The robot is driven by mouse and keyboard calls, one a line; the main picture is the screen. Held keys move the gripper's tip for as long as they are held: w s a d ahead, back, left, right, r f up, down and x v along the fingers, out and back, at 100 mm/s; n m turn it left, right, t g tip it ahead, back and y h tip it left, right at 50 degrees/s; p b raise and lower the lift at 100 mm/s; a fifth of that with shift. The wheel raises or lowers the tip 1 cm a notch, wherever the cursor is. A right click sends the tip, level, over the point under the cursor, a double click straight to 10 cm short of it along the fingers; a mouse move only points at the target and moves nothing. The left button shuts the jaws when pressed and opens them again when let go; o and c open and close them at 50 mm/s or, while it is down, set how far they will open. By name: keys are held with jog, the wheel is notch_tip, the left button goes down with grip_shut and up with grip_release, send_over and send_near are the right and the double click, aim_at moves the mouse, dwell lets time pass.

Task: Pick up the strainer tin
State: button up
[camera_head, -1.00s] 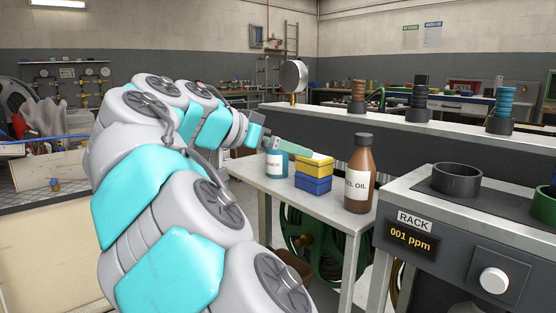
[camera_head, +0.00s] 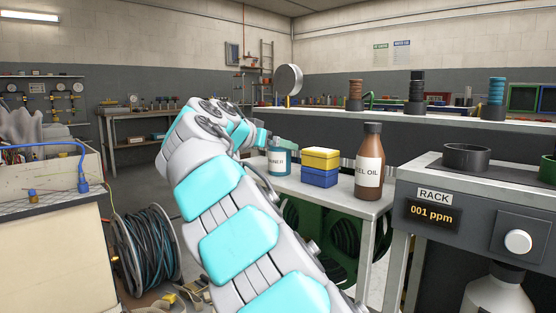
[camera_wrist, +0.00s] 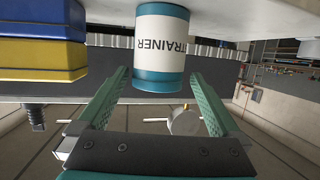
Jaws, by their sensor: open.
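In the wrist view, which is upside down, the tin (camera_wrist: 161,45) is centred ahead of my gripper (camera_wrist: 159,74). The two teal fingers are spread apart, one on each side of the tin's top end, with nothing held. I cannot tell whether the tips reach past the tin's near face. In the head view my gripper (camera_head: 284,141) is at about the height of the tin's top, partly hidden by my wrist.
A yellow box (camera_head: 321,158) on a blue box (camera_head: 319,178) stands just right of the tin. A brown oil bottle (camera_head: 369,165) is further right on the bench (camera_head: 340,197). A rack unit (camera_head: 470,215) is at right, a hose reel (camera_head: 145,255) on the floor at left.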

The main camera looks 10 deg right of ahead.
jog(key=x, duration=0.5)
jog(key=shift+s+d, duration=0.1)
jog(key=shift+s, duration=0.05)
jog(key=shift+c, duration=0.4)
jog(key=c, duration=1.3)
